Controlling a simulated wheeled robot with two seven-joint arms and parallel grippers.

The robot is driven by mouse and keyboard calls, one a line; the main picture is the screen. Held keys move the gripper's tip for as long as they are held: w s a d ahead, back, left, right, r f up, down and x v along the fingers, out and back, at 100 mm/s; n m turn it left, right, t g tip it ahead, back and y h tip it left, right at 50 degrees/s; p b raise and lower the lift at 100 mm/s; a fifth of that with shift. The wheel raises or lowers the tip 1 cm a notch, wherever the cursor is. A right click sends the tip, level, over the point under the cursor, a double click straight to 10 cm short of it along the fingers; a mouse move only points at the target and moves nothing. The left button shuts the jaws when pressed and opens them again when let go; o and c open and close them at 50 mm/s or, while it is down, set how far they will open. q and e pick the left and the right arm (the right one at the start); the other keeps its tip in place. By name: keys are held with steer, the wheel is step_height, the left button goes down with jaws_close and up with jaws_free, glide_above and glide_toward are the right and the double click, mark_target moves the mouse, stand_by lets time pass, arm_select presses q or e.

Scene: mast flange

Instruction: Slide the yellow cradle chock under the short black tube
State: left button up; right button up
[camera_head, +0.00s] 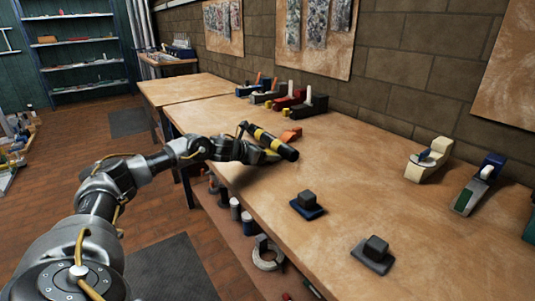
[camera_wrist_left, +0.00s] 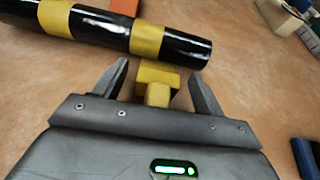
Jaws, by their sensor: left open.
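The short black tube (camera_head: 286,150) with yellow bands lies at the left edge of the workbench, in front of my left gripper. It crosses the top of the left wrist view (camera_wrist_left: 183,46). The yellow cradle chock (camera_wrist_left: 157,80) sits between the fingers of my left gripper (camera_wrist_left: 160,70), close to the near side of the tube. The fingers are open, with a gap on each side of the chock. In the head view my left gripper (camera_head: 268,155) is low beside the tube, and I cannot make out the chock there. My right gripper is not in view.
An orange object (camera_head: 291,134) lies just beyond the tube. A dark block on a blue base (camera_head: 307,205) and one on a grey base (camera_head: 374,256) stand nearer. Tape dispensers (camera_head: 428,162) stand at right, several tools (camera_head: 300,105) by the wall. The middle of the bench (camera_head: 350,165) is clear.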

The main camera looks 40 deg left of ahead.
arm_select(q)
steer(key=v, duration=0.9)
steer(key=shift+s+a+b, duration=0.1)
steer(key=shift+s+b, duration=0.15)
steer(key=shift+b, duration=0.05)
steer(key=shift+s+r, duration=0.2)
steer(key=shift+s, duration=0.15)
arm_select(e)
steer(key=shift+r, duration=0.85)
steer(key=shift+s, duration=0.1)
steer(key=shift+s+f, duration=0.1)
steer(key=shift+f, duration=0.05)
